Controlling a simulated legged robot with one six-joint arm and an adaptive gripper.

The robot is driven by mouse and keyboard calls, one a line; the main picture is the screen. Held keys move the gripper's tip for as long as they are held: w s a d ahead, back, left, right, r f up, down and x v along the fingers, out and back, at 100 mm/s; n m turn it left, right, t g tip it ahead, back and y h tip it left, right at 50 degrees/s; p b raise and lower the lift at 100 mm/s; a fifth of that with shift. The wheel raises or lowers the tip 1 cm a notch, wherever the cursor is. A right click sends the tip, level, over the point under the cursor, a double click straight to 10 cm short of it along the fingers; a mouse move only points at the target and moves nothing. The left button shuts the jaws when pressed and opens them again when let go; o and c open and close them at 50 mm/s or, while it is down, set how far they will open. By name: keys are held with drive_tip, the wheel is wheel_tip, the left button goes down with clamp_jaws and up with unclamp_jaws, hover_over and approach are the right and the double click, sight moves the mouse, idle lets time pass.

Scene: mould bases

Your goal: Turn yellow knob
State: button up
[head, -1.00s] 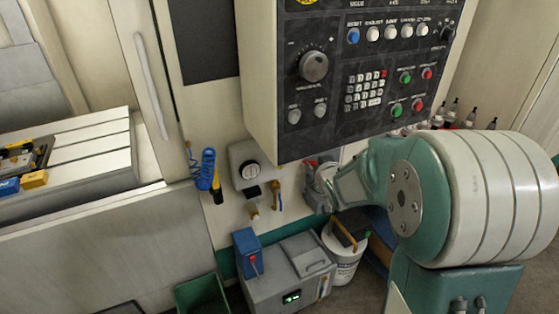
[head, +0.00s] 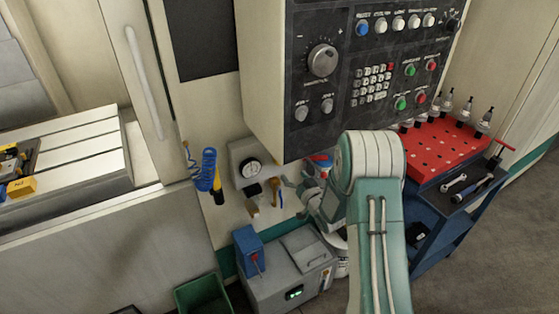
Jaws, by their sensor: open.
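A small yellow-brass valve handle (head: 276,191), the likeliest yellow knob, sticks out of the pale wall panel below the control box. A black fitting (head: 254,189) and a brass spout (head: 252,210) are just left of it. My gripper (head: 290,183) is just right of the yellow handle, pointing left toward the wall. It is open and seems empty. It is small in the picture, and I cannot tell how near in depth its fingers are or whether they touch the handle. My arm hides part of the area to the right.
A round dial (head: 250,168) sits above the handle. A blue coiled hose (head: 207,170) hangs left. The control box (head: 262,90) overhangs above. A grey machine (head: 295,265) with a blue box (head: 248,248) stands below. A cart with a red top (head: 440,150) is right.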

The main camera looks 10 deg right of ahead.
drive_tip(key=x, duration=0.9)
drive_tip(key=shift+s, duration=0.1)
drive_tip(key=c, duration=1.1)
